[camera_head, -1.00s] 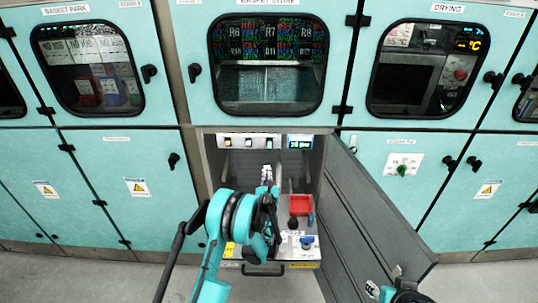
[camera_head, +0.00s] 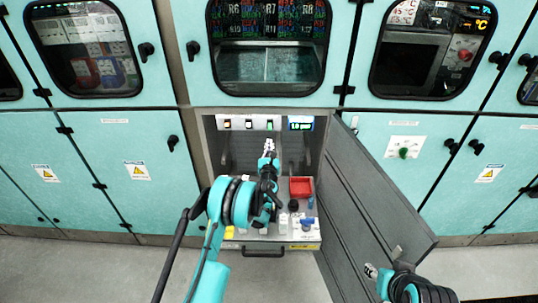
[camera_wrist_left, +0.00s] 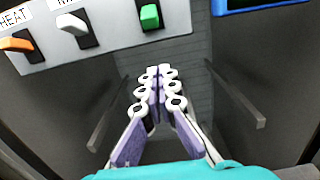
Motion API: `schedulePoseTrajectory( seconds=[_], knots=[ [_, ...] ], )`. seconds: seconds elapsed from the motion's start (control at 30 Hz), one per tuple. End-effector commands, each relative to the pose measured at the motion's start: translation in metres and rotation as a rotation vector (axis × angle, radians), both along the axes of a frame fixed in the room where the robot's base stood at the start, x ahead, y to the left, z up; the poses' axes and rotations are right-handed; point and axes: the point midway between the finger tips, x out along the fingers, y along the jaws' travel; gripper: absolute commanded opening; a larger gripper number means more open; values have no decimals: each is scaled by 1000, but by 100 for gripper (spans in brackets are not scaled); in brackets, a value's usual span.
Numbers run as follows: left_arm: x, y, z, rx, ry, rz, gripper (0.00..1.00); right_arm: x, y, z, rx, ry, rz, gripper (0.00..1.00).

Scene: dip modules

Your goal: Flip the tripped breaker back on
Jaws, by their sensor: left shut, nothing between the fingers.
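A white breaker panel (camera_head: 248,123) sits at the top of the open cabinet bay. In the left wrist view it carries an orange switch labelled HEAT (camera_wrist_left: 18,44), a white switch (camera_wrist_left: 72,24) and a green switch (camera_wrist_left: 150,17). I cannot tell for certain which one is tripped. My left gripper (camera_head: 269,145) is shut and empty, just below the green switch. Its fingertips (camera_wrist_left: 157,72) show apart from the panel in the left wrist view. My right gripper (camera_head: 371,270) is low at the right, far from the panel; its finger state is unclear.
A lit display (camera_head: 300,123) is right of the panel. A red tray (camera_head: 301,187) and a blue-knobbed part (camera_head: 308,224) are on the pulled-out shelf below. The open grey door (camera_head: 372,205) stands right of the bay, between it and my right gripper.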

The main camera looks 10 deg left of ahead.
Motion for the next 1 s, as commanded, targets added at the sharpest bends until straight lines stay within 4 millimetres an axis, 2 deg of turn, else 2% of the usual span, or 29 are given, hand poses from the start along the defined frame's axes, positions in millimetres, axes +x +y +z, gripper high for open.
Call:
schedulePoseTrajectory(
  seconds=[0.13,0.3,0.47,1.0],
  knots=[
    [32,9,-1,-1,0,2,0,0,0,-12,0,0,0,40],
    [20,5,23,-1,0,1,0,0,0,-16,0,0,0,40],
    [15,4,35,-1,0,0,0,0,0,-19,0,0,0,40],
    [14,2,39,-1,4,0,0,0,0,-18,0,0,0,40]
  ],
)
